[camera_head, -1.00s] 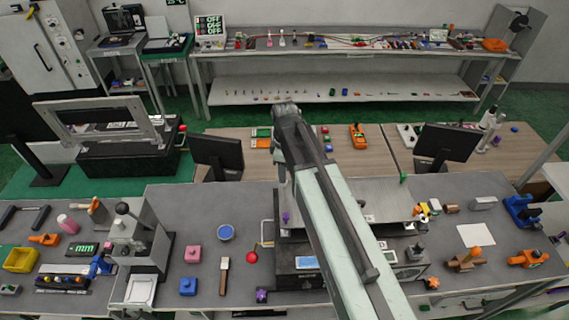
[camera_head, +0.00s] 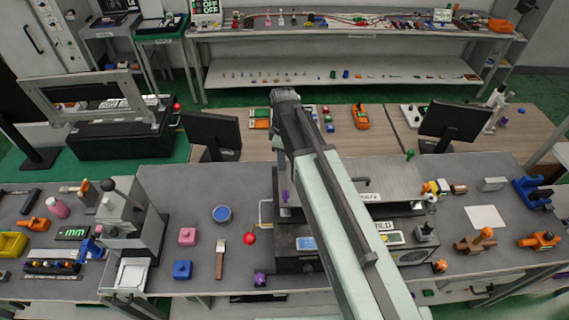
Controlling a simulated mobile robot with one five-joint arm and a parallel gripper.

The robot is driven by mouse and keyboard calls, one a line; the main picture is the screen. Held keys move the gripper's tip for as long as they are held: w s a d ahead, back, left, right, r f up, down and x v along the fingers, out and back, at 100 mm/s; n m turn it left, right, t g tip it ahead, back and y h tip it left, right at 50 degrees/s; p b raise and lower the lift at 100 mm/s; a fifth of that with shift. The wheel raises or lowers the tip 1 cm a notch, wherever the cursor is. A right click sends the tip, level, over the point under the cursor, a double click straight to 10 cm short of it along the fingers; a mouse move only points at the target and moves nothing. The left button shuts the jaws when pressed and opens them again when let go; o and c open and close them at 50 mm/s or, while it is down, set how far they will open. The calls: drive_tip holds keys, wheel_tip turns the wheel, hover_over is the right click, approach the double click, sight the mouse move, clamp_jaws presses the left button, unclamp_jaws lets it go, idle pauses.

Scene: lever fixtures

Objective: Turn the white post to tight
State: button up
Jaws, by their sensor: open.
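My gripper (camera_head: 285,97) is at the far end of my raised arm, near the top middle of the head view. It is small and seen from behind; its jaws are open and I see nothing held. It appears in front of the wooden table behind the workbench, apart from the bench fixtures. I cannot tell for sure which item is the white post. A small white knob (camera_head: 431,200) stands right of my arm, and a white upright device (camera_head: 497,98) stands on the wooden table at the right. My arm hides part of the bench middle and the metal housing there.
The grey workbench (camera_head: 160,205) crosses the view. A red ball (camera_head: 250,238), pink block (camera_head: 188,236) and blue block (camera_head: 182,270) sit left of my arm. An orange-knobbed lever (camera_head: 487,234) and orange fixture (camera_head: 540,240) are right. Two monitors (camera_head: 212,134) (camera_head: 455,120) stand behind.

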clamp_jaws()
drive_tip(key=shift+m, duration=0.3)
drive_tip(key=m, duration=0.4)
drive_tip(key=shift+s, duration=0.1)
drive_tip(key=m, duration=0.5)
drive_tip(key=shift+m, duration=0.4)
drive_tip(key=m, duration=0.5)
drive_tip(key=shift+a, duration=0.1)
drive_tip(key=m, duration=0.5)
drive_tip(key=shift+m, duration=0.3)
